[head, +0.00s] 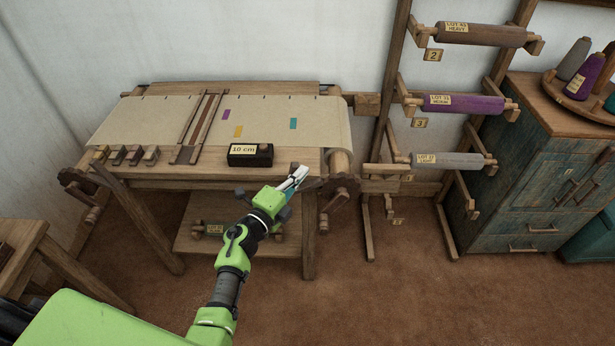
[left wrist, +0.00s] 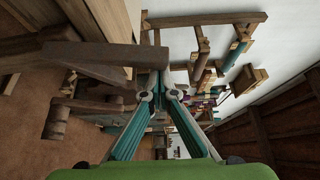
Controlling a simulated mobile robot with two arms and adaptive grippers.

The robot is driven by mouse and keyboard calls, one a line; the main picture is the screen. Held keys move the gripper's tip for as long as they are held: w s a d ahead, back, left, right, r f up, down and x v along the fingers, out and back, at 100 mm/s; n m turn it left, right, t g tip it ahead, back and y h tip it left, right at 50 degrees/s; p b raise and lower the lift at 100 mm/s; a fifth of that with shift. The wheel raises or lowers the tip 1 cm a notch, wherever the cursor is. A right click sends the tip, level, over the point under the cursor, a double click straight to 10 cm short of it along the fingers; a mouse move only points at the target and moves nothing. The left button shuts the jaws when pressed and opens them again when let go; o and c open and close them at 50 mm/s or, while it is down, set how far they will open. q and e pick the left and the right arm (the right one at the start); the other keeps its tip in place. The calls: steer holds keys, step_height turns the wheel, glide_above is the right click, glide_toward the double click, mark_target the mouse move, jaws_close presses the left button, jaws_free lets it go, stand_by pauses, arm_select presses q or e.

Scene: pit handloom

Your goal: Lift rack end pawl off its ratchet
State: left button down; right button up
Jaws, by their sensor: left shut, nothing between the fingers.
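My left gripper (head: 297,176) is shut and empty. It is at the front right corner of the loom (head: 230,182), by the end of the cloth roller. A dark wooden piece (head: 314,183) lies just right of its fingertips; I cannot tell for sure whether it is the pawl. In the left wrist view, the gripper (left wrist: 159,92) has a dark wooden bar (left wrist: 100,54) crossing at its tips; contact is unclear. Dark wooden parts (left wrist: 70,118) show left of the fingers. The ratchet teeth cannot be made out. My right gripper is out of view.
A black block labelled 10 cm (head: 250,155) sits on the loom's front edge, left of the gripper. A rack with a purple roll (head: 463,104) and a blue cabinet (head: 545,185) stand to the right. The floor (head: 350,295) in front is clear.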

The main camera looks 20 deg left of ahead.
arm_select(q)
steer(key=shift+a, duration=0.2)
stand_by(0.3)
steer(key=shift+s+a+f+n+t+y+b, duration=0.25)
steer(key=shift+s+a+n+t+b, duration=0.35)
steer(key=shift+a+n+b, duration=1)
steer(key=shift+s+a+f+n+t+y+b, duration=0.1)
steer(key=shift+s+a+f+n+t+b, duration=0.3)
steer(key=shift+a+n+t+b, duration=1.05)
steer(key=shift+s+a+f+n+g+y+b, duration=0.2)
steer(key=shift+s+a+n+b, duration=0.55)
steer(key=shift+a+b, duration=1.65)
steer(key=shift+w+d+f+n, duration=0.15)
steer(key=shift+w+n, duration=0.05)
steer(key=shift+n, duration=0.1)
